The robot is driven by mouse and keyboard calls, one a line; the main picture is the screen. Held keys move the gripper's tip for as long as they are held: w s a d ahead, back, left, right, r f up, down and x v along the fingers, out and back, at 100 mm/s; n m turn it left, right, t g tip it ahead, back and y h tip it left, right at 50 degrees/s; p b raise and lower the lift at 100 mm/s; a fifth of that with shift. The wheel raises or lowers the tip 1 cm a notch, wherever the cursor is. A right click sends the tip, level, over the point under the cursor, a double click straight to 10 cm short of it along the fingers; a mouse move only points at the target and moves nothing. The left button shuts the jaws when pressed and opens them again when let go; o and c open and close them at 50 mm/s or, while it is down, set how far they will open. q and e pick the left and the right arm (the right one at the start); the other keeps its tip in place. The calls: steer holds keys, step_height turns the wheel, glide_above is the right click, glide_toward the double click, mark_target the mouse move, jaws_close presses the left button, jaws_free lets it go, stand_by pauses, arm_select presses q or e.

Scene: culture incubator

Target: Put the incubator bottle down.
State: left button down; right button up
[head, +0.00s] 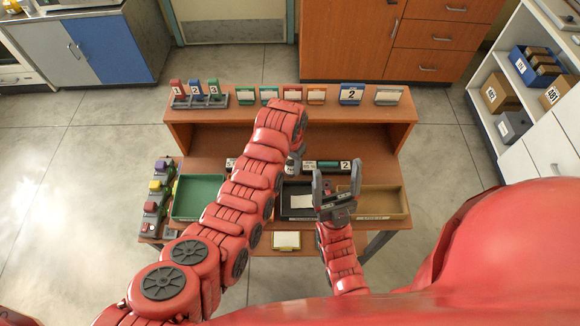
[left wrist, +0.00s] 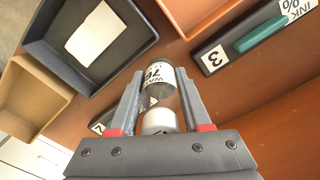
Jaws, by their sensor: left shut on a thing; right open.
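The bottle (left wrist: 158,76) is clear glass with a white cap and a white label, partly readable as "WA" and "76". My left gripper (left wrist: 157,90) is shut on it, one finger on each side, in the left wrist view. In the head view my left gripper (head: 294,165) is mostly hidden behind my red arm, over the desk's middle, and the bottle cannot be made out clearly there. My right gripper (head: 337,190) is open and empty, its fingers apart, over the desk's front right between the dark tray and the tan tray.
A green tray (head: 187,213), a dark tray (head: 287,211) holding white paper and a tan tray (head: 392,211) line the desk. A dark block with a green bar (left wrist: 260,34) lies near the bottle. Coloured button units (head: 155,185) stand left; a raised shelf (head: 235,116) carries several labelled holders.

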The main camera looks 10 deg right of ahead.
arm_select(q)
steer(key=shift+f+p, duration=0.3)
steer(key=shift+f, duration=0.85)
steer(key=shift+f, duration=0.15)
steer(key=shift+c, duration=1.8)
jaws_free()
